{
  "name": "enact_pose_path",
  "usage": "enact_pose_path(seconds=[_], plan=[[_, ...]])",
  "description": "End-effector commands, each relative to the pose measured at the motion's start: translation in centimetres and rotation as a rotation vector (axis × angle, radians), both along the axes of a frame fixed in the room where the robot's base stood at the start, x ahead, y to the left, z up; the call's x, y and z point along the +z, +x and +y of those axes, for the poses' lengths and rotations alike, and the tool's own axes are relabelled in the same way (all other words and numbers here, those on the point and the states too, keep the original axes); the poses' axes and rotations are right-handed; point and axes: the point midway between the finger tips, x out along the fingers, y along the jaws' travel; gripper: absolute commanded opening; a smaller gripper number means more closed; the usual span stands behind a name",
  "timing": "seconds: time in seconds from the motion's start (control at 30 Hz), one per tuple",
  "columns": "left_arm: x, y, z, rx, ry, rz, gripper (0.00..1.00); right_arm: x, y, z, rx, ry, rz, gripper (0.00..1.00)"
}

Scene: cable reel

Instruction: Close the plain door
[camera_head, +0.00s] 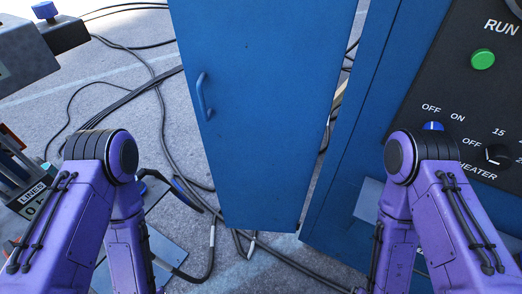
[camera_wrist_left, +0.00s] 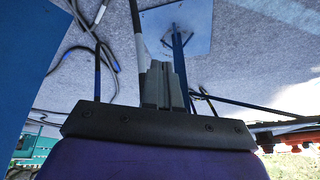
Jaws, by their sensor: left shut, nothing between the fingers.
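The plain blue door (camera_head: 265,130) stands open in the middle of the head view, with a bar handle (camera_head: 203,97) near its left edge. A narrow gap shows between its right edge and the blue cabinet (camera_head: 350,170). My left gripper (camera_wrist_left: 165,85) shows in the left wrist view with its grey fingers together and nothing between them. A plain blue surface (camera_wrist_left: 25,60) fills the left edge of that view; I cannot tell whether it is the door. Both my purple arms reach down in the head view, but neither gripper shows there.
The control panel (camera_head: 470,100) has a green button (camera_head: 483,59) and knobs. Black cables (camera_head: 165,130) lie on the grey floor left of the door and below it. Grey equipment (camera_head: 25,55) stands at the far left. A flat plate (camera_wrist_left: 177,28) with a post lies beyond my left gripper.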

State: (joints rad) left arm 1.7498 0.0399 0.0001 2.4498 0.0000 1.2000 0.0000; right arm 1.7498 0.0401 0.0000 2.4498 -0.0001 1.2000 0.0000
Motion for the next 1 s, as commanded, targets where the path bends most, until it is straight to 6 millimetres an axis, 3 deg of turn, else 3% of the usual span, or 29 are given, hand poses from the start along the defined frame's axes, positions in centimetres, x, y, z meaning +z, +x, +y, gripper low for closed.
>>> enact_pose_path(seconds=[0.17, 0.23, 0.27, 0.37, 0.43, 0.5, 0.6, 0.7, 0.8, 1.0], plan=[[0.0, 0.2, 0.0, 0.001, 0.000, -0.005, 0.00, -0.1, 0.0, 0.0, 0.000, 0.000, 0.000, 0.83], [0.0, 1.9, -0.1, -0.009, 0.002, -0.043, 0.00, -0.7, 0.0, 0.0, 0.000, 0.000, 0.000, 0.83], [0.1, 3.1, -0.2, -0.023, 0.004, -0.072, 0.00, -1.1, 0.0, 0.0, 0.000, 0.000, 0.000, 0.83], [1.4, 9.7, -1.8, -0.131, 0.007, -0.233, 0.00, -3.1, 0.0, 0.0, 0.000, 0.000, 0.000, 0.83], [4.5, 15.7, -3.8, -0.369, 0.090, -0.406, 0.00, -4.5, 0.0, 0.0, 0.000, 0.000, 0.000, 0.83], [7.8, 19.3, -5.4, -0.610, 0.231, -0.522, 0.00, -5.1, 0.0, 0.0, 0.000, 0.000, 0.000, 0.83], [12.0, 22.6, -7.6, -0.904, 0.483, -0.645, 0.00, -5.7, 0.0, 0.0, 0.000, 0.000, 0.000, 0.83], [15.8, 24.3, -9.5, -1.151, 0.793, -0.720, 0.00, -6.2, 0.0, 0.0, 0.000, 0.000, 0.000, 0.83], [18.4, 24.8, -10.7, -1.323, 1.107, -0.719, 0.00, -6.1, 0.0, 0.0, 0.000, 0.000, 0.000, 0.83], [20.5, 24.8, -10.8, -1.446, 1.518, -0.599, 0.00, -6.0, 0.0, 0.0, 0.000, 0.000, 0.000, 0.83]])
